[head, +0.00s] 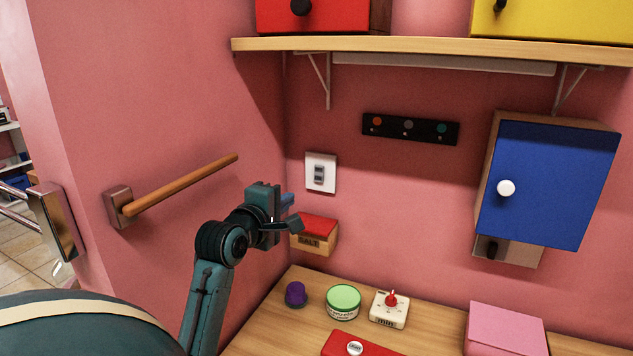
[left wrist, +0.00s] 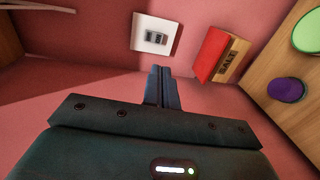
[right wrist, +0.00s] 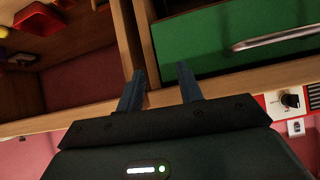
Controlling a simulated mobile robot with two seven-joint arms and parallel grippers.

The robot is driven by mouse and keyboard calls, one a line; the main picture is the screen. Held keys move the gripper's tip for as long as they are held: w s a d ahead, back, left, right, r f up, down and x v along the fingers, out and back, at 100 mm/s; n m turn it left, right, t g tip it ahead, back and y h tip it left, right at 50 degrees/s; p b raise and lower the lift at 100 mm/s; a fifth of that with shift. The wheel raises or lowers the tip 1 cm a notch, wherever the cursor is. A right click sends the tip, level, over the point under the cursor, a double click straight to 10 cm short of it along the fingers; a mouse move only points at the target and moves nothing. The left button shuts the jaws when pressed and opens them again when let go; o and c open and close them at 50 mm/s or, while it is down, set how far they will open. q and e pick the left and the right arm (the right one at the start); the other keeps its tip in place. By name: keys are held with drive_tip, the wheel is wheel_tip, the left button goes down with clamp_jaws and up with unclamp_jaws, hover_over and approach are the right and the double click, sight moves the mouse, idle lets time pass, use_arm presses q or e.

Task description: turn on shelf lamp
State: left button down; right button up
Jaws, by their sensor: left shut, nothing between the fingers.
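A long pale strip that looks like the shelf lamp (head: 440,65) is fixed under the wooden shelf in the head view; no glow shows on it. A white wall switch (head: 320,173) with a grey rocker is on the pink wall below. It also shows in the left wrist view (left wrist: 154,35). My left gripper (head: 289,201) is shut and empty, a little left of and below the switch, apart from it. Its closed fingers (left wrist: 162,75) also show in the left wrist view. My right gripper (right wrist: 160,75) is open and empty near a green drawer front (right wrist: 235,45).
A red-lidded salt box (head: 314,234) is on the wall beside the left gripper. A wooden rod (head: 185,187) sticks out at left. A blue cabinet (head: 548,185) hangs at right. A purple knob-like item (head: 295,294), green tin (head: 343,302) and timer (head: 388,310) stand below.

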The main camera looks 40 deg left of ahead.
use_arm(q)
drive_tip(key=p, duration=0.2)
approach(318, 180)
drive_tip(key=x, duration=0.5)
drive_tip(key=shift+w+a+r, duration=0.1)
drive_tip(key=shift+w+a, duration=0.05)
drive_tip(key=shift+w, duration=0.1)
drive_tip(key=shift+w+a, duration=0.15)
drive_tip(key=shift+w, duration=0.5)
use_arm(e)
drive_tip(key=shift+s+d+r, duration=0.15)
drive_tip(key=shift+s+d, duration=0.1)
drive_tip(key=shift+s, duration=0.05)
